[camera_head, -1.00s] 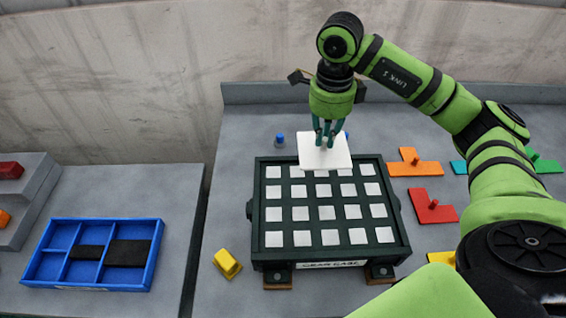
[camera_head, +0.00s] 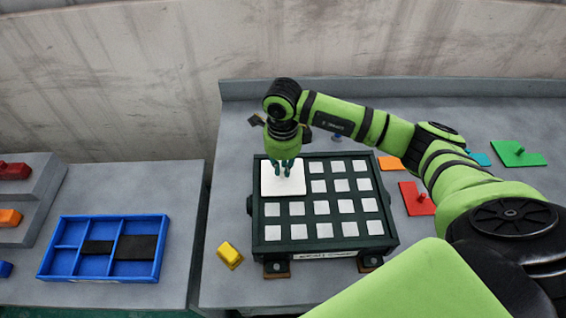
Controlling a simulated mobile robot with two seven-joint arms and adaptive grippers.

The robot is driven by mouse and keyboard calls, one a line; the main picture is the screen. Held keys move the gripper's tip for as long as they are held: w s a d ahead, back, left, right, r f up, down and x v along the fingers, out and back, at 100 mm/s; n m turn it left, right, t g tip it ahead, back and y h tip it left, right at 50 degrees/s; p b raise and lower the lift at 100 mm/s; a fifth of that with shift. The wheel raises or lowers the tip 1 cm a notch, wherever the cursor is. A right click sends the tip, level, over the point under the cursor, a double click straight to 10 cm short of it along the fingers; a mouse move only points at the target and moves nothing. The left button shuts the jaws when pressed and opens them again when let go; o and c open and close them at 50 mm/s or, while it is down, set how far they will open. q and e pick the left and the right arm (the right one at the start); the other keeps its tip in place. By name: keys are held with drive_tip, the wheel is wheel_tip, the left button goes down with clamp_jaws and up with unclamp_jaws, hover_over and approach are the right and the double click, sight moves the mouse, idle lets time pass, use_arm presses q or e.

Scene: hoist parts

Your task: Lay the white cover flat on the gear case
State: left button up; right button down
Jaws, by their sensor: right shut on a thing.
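The white cover (camera_head: 281,186) is a flat square plate over the back left corner of the gear case (camera_head: 322,249). I cannot tell whether it touches the case or hovers just above it. The gear case is a dark box whose top shows rows of white squares. My left gripper is not in view.
A blue divided tray (camera_head: 62,277) with black pieces lies on the left table. A yellow block (camera_head: 229,255) sits left of the case. Orange (camera_head: 391,163), red (camera_head: 416,198) and green (camera_head: 516,154) pieces lie to the right. Coloured blocks stand on grey steps (camera_head: 40,205) at far left.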

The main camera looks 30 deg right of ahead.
sight(283, 169)
drive_tip(key=shift+f, duration=0.1)
drive_tip(key=c, duration=1.3)
unclamp_jaws()
drive_tip(key=shift+o, duration=0.2)
drive_tip(key=shift+r, duration=0.4)
wheel_tip(283, 169, up, 12)
drive_tip(key=b, duration=0.4)
drive_tip(key=shift+f, duration=0.25)
